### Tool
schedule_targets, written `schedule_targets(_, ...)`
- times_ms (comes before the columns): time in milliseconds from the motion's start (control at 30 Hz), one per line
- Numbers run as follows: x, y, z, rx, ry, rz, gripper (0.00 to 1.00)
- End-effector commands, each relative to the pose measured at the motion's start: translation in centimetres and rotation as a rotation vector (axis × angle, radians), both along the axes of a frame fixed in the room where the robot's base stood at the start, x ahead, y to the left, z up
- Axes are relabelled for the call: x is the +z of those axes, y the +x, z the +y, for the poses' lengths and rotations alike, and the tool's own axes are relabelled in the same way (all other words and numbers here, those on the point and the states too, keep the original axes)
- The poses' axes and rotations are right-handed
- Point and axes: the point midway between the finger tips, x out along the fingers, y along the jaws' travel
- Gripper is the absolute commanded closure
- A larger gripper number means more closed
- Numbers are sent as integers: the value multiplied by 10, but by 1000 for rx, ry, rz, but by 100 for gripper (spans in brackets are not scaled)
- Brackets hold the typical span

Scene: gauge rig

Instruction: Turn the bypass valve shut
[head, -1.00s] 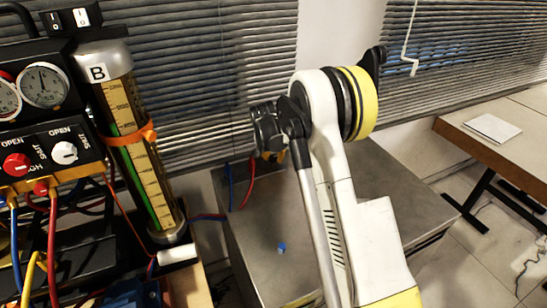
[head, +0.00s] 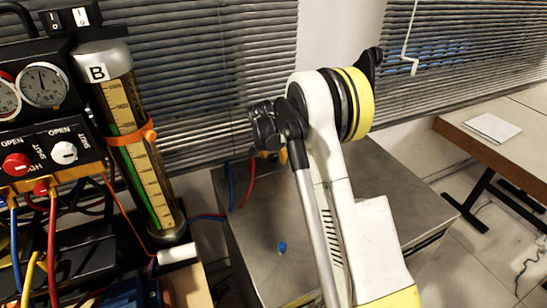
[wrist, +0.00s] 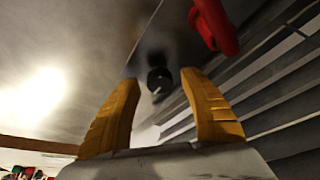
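In the wrist view my gripper (wrist: 160,78) has its two yellow fingers apart, with nothing held between them. A round black knob (wrist: 159,80) with a pale mark shows beyond the gap, on a dark grey surface. A red handle-like part (wrist: 215,25) is at the upper right, apart from the fingers. I cannot tell which is the bypass valve. In the head view a panel (head: 52,153) at left has a red knob (head: 16,164) and a white knob (head: 64,152), with OPEN and SHUT labels. My gripper is mostly hidden behind my wrist in the head view.
A tall cylinder (head: 133,140) marked B stands right of the panel, beside two gauges (head: 42,85). A wooden table (head: 500,140) stands at right.

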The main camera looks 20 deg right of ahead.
Motion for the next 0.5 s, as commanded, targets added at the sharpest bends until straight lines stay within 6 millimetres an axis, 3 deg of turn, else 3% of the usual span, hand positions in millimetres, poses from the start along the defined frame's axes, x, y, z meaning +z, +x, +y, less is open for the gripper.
schedule_targets(267, 11, -3, 4, 1, 0, 0, 48)
schedule_targets(500, 59, -17, 18, 1, 0, 0, 48)
